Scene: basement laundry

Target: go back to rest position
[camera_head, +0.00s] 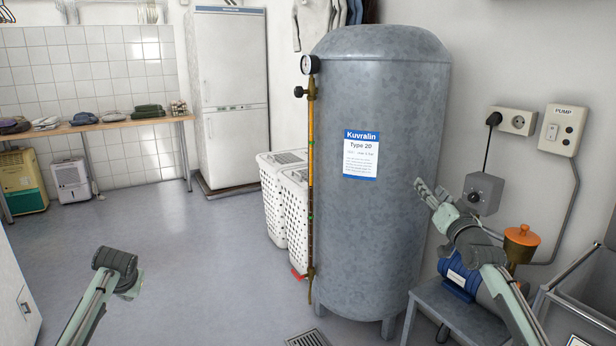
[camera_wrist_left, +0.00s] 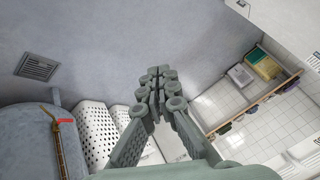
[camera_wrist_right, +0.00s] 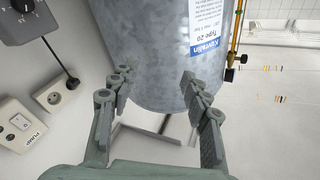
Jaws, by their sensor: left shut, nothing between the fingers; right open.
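My right gripper (camera_head: 428,192) is raised in front of the right side of the grey tank (camera_head: 385,235), between the tank and the wall.
White laundry baskets (camera_head: 272,205) stand left of the tank. A blue pump (camera_head: 457,275) sits on a grey stand (camera_head: 440,305) below my right arm. A grey control box (camera_head: 482,193) and pump switch (camera_head: 562,130) are on the wall.

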